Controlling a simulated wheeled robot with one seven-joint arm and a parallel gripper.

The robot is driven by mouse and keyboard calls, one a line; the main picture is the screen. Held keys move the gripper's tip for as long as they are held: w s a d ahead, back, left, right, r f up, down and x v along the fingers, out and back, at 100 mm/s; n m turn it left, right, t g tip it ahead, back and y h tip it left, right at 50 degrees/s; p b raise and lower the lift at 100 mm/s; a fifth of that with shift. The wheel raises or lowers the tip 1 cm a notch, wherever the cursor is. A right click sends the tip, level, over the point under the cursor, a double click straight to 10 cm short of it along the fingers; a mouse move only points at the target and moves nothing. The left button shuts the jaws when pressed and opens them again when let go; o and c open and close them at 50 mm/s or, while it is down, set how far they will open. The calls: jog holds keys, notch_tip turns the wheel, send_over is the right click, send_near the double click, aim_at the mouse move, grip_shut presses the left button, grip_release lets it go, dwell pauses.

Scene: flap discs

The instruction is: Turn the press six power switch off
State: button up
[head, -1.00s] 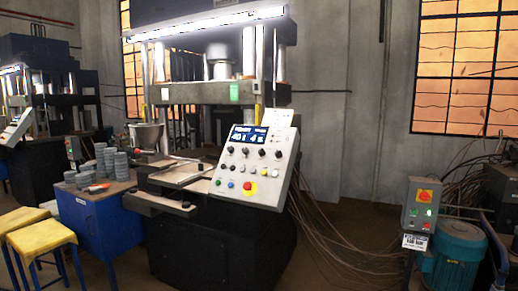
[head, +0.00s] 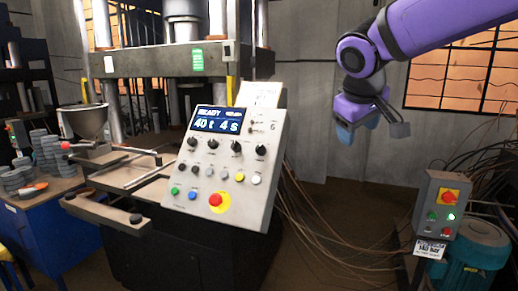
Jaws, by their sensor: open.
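The press control panel (head: 222,165) is a tilted, light grey box in the middle of the head view, marked with what looks like a 6. Below are several black knobs, coloured buttons and a red emergency stop (head: 215,200) on yellow. My gripper (head: 358,130) is open and empty, pointing down in the air to the right of the panel, apart from it.
A grey switch box (head: 436,207) with a red-and-yellow rotary switch and a lit green lamp stands at right, by a teal motor (head: 472,258). Cables hang between panel and box. A blue bench (head: 55,225) with grey discs stands left. Air right of the panel is free.

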jog(key=w+a+f+n+t, duration=0.1)
jog(key=w+a+n, duration=0.2)
jog(key=w+a, duration=0.75)
jog(key=n+t, duration=0.2)
send_near(259, 147)
jog(key=x, duration=1)
jog(key=shift+w+f, duration=0.15)
jog(key=shift+w, duration=0.05)
jog(key=c, duration=0.9)
